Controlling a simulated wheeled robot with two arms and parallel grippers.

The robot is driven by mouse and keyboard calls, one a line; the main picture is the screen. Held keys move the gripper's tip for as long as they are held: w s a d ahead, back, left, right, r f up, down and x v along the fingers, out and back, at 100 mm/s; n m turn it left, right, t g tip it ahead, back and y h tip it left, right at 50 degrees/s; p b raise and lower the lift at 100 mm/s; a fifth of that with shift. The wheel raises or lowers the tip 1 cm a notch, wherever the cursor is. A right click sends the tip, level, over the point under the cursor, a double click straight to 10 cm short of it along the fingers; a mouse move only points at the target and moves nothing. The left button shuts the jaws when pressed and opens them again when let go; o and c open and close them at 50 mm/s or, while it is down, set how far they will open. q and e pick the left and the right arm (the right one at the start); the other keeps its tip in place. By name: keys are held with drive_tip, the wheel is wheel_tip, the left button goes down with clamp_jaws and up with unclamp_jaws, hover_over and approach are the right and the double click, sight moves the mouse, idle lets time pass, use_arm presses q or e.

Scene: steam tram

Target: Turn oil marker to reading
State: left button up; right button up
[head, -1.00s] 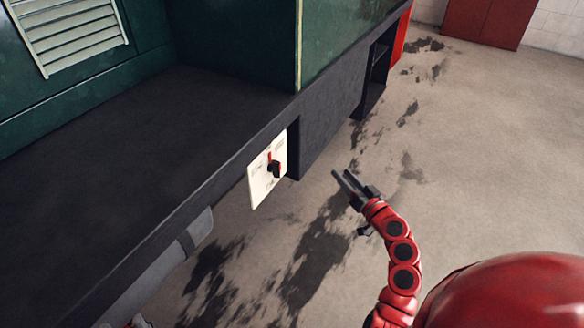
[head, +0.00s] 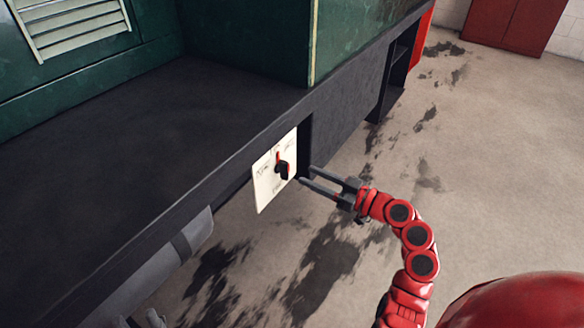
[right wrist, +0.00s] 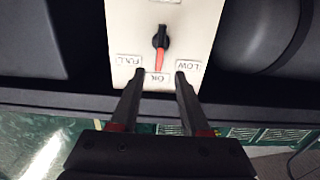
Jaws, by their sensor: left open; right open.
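The oil marker is a black knob with a red pointer (head: 281,167) on a white plate (head: 264,190) on the side of the dark running board. In the right wrist view the marker (right wrist: 161,38) has its red pointer aimed at the OK label, between FULL and LOW. My right gripper (head: 306,174) is open just right of the knob, apart from it. In the right wrist view its fingertips (right wrist: 160,74) lie either side of the OK label, with nothing between them. My left gripper (head: 152,319) is only partly in view at the bottom edge.
The dark running board (head: 130,140) lies above and left of the plate, with a green body wall (head: 240,35) behind. A grey cylinder (head: 165,260) hangs below it. The oil-stained floor (head: 470,190) is open to the right. A red cabinet (head: 515,25) stands far off.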

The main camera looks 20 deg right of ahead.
sight(284, 171)
drive_tip(key=x, duration=0.6)
drive_tip(key=shift+w+a, duration=0.25)
drive_tip(key=shift+w, duration=0.1)
drive_tip(key=shift+c, duration=0.3)
clamp_jaws()
